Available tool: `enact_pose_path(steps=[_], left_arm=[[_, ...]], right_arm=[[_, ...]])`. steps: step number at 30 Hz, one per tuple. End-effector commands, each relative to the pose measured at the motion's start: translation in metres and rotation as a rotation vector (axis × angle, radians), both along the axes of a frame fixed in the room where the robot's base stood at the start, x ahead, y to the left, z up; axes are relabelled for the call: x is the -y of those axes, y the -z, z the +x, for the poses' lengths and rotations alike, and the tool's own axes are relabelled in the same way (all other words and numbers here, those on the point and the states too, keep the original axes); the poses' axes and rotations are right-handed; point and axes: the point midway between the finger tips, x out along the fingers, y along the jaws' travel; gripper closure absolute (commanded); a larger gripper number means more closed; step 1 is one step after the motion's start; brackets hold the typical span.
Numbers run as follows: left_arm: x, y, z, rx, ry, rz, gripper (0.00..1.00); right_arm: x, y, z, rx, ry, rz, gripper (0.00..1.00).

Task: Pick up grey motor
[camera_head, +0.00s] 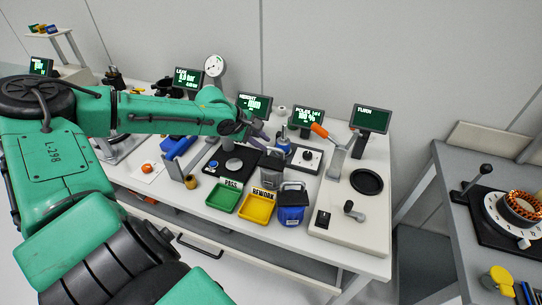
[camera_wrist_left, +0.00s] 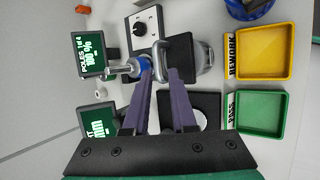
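The grey motor (camera_head: 270,178) has a dark top and stands upright on the bench, behind the yellow tray and beside the blue motor (camera_head: 291,207). In the left wrist view the grey motor (camera_wrist_left: 206,57) shows its black top and a pale handle near the fingertips. My left gripper (camera_head: 265,137) reaches in from the left, above and behind the grey motor. In the wrist view its two purple fingers (camera_wrist_left: 161,72) are apart. The handle shows by the fingertips; I cannot tell whether they touch it. My right gripper is out of view.
The green PASS tray (camera_head: 224,198) and yellow REWORK tray (camera_head: 257,208) lie in front. A blue-ringed silver part (camera_wrist_left: 124,70) is close to the fingertips. Screens (camera_head: 371,118) line the back. A press with an orange handle (camera_head: 319,130) stands to the right.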

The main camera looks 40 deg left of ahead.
Motion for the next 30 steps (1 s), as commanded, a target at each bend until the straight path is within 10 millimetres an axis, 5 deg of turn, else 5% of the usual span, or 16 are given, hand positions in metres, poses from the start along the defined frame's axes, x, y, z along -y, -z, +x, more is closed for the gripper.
enact_pose_path(steps=[4, 11, 21, 30], left_arm=[[0.003, 0.015, 0.008, 0.0, -0.003, -0.003, 0.75], [0.005, 0.039, 0.022, 0.004, -0.003, -0.008, 0.75], [0.003, 0.058, 0.033, -0.003, -0.006, 0.007, 0.75], [0.008, 0.053, 0.036, 0.002, -0.001, 0.001, 0.75]], right_arm=[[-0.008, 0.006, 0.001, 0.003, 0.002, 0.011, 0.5], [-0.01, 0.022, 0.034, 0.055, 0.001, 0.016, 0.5], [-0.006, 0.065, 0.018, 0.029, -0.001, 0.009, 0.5], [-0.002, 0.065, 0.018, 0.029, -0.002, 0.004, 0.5]])
